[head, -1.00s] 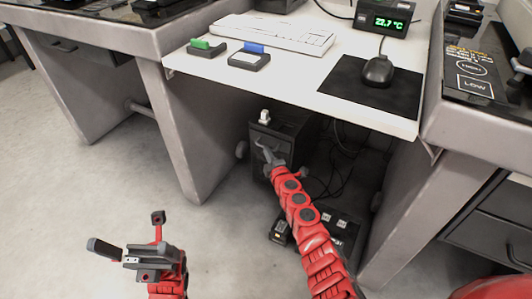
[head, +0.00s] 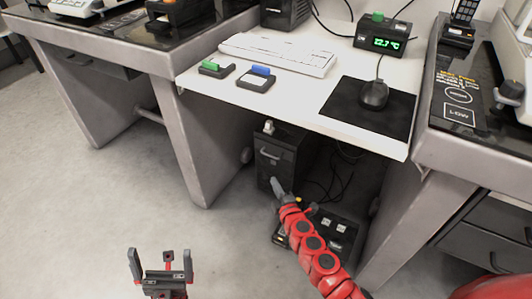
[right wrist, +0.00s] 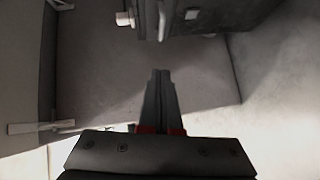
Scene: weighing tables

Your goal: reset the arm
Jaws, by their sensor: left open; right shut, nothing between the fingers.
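My left gripper (head: 160,266) is open and empty above the floor at the bottom left of the head view. My right arm, red and jointed, reaches up from the bottom of the head view. My right gripper (head: 277,188) is at its far end, in front of the dark box under the white desk. In the right wrist view its fingers (right wrist: 160,76) are together with nothing between them. The dark box with a handle (head: 277,155) stands just beyond and above that gripper in the head view. I cannot tell whether they touch.
The white desk (head: 215,87) overhangs the space under it, with a keyboard (head: 278,54), mouse (head: 374,94) and green-lit display (head: 384,42) on top. Grey table legs (head: 187,150) flank it. Cables and a black power unit (head: 335,228) lie beneath. Floor at left is clear.

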